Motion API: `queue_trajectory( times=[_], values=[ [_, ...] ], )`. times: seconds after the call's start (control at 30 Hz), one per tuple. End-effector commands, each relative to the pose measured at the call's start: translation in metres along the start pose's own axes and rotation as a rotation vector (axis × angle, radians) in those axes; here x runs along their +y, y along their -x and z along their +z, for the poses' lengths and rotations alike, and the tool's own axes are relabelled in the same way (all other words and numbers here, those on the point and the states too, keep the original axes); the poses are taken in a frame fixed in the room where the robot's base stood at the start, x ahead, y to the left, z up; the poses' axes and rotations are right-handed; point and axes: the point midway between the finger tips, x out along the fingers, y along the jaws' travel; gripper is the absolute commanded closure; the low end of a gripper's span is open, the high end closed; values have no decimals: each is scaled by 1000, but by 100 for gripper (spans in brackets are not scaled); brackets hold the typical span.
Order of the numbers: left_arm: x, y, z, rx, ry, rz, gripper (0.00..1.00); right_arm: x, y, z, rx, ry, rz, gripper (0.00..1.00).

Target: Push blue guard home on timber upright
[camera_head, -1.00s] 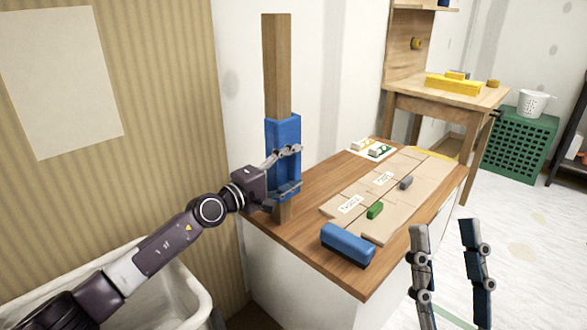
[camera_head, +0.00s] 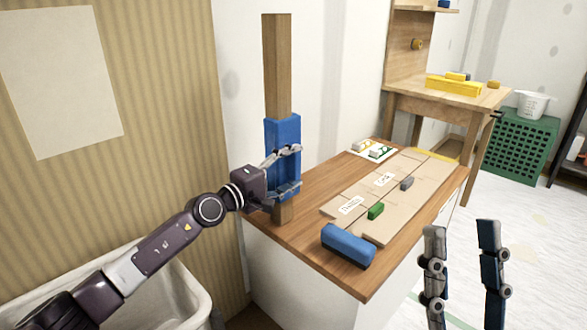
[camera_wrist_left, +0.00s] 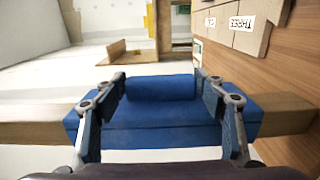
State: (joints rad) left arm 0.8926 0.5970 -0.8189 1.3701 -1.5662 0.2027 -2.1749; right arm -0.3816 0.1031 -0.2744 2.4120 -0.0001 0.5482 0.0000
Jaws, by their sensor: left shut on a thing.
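The timber upright (camera_head: 277,70) stands vertical at the left corner of the wooden worktop. The blue guard (camera_head: 284,135) is around or against the upright's lower part, with bare timber above it and a short bare piece below. My left gripper (camera_head: 292,168) is shut on the blue guard from the left side. In the left wrist view, its fingers (camera_wrist_left: 165,112) lie on either side of the blue guard (camera_wrist_left: 155,137), and the timber (camera_wrist_left: 30,133) shows at both ends. My right gripper (camera_head: 464,262) hangs open and empty at the lower right, apart from the worktop.
A second blue block (camera_head: 348,244) lies on the worktop's front edge (camera_head: 330,275). Brown boards (camera_head: 400,205) with labels, a green block (camera_head: 376,211) and a grey block (camera_head: 407,183) lie further right. A white tub (camera_head: 175,285) stands below my left arm.

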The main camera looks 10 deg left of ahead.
Motion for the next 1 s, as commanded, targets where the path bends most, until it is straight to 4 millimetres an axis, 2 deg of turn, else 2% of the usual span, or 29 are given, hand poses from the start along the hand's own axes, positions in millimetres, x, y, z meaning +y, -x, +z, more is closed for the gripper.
queue_trajectory(
  times=[0.13,0.17,0.33,0.57,0.7,1.0],
  values=[
    [2,1,-5,8,-2,3,60,0,0,-4,17,-1,-1,60],
    [2,1,-5,8,-2,3,34,0,0,-4,22,-1,-1,60],
    [1,1,-4,6,-2,2,16,0,-1,-6,26,-1,-1,60],
    [0,0,-2,3,-1,0,14,0,-1,-4,21,-1,-1,60],
    [0,0,-1,2,-1,0,1,0,0,-4,18,-2,-1,60],
    [0,0,-1,1,0,0,1,0,2,-1,6,-1,3,60]
  ],
)
